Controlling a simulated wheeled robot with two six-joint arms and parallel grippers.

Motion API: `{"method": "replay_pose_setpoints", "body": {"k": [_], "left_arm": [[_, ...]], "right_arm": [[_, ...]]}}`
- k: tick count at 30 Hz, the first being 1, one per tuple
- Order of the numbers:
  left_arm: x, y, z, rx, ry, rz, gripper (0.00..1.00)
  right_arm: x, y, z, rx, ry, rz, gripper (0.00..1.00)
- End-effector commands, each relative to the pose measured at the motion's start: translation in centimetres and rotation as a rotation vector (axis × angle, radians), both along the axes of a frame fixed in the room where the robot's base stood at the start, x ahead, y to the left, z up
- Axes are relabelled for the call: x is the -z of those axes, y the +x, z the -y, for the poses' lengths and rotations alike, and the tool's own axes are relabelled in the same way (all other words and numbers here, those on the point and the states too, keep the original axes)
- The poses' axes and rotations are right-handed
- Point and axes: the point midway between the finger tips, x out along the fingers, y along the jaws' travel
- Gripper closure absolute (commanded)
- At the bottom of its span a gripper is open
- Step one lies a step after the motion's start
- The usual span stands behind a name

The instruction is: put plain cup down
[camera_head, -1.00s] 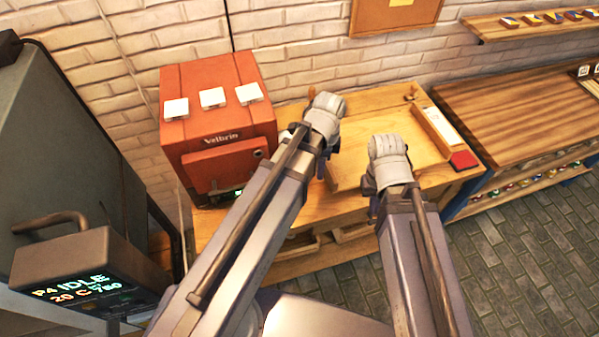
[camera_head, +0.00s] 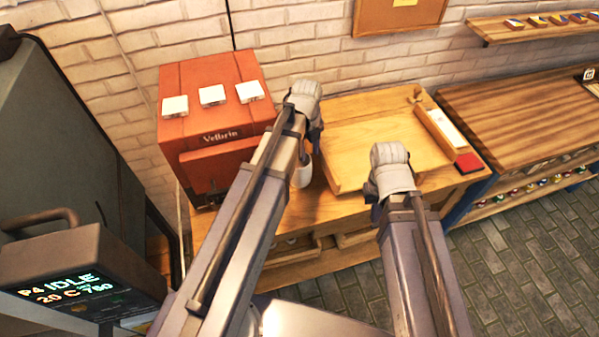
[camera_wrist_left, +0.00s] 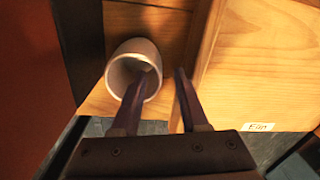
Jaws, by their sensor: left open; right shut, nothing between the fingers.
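A plain white cup (camera_head: 303,175) stands on the wooden bench top (camera_head: 330,207), just right of the red machine, partly hidden by my left arm. It also shows in the left wrist view (camera_wrist_left: 118,66), its mouth towards the camera. My left gripper (camera_wrist_left: 160,72) is open at the cup. One finger overlaps the cup's mouth and right rim, the other is to the right of the cup. I cannot tell whether the finger touches the cup. My right gripper (camera_head: 388,172) is shut and empty, in front of the wooden board; its fingertips are mostly hidden.
The red machine (camera_head: 214,115) with white squares on top stands close left of the cup. A raised wooden board (camera_head: 385,130) lies to the right. A white strip (camera_head: 440,125) and a red pad (camera_head: 467,163) are at the bench's right end. A dark machine with a display (camera_head: 70,285) is at left.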

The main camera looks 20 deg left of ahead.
Motion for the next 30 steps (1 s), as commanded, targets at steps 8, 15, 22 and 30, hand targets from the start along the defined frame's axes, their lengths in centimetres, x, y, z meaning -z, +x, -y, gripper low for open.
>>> {"method": "replay_pose_setpoints", "body": {"k": [8,15,22,30], "left_arm": [[2.6,0.0,0.1,-0.001,0.0,0.0,0.56],[2.7,0.0,0.1,-0.002,0.0,0.0,0.56],[5.0,0.0,0.1,-0.002,0.0,0.0,0.56],[7.8,0.0,0.1,-0.002,0.0,0.0,0.56]], "right_arm": [[2.6,0.0,0.0,0.001,0.0,0.0,1.0],[2.7,0.0,0.0,0.001,0.0,0.0,1.0],[5.0,0.0,0.0,0.001,0.0,0.0,1.0],[7.8,0.0,0.0,0.001,0.0,0.0,1.0]]}}
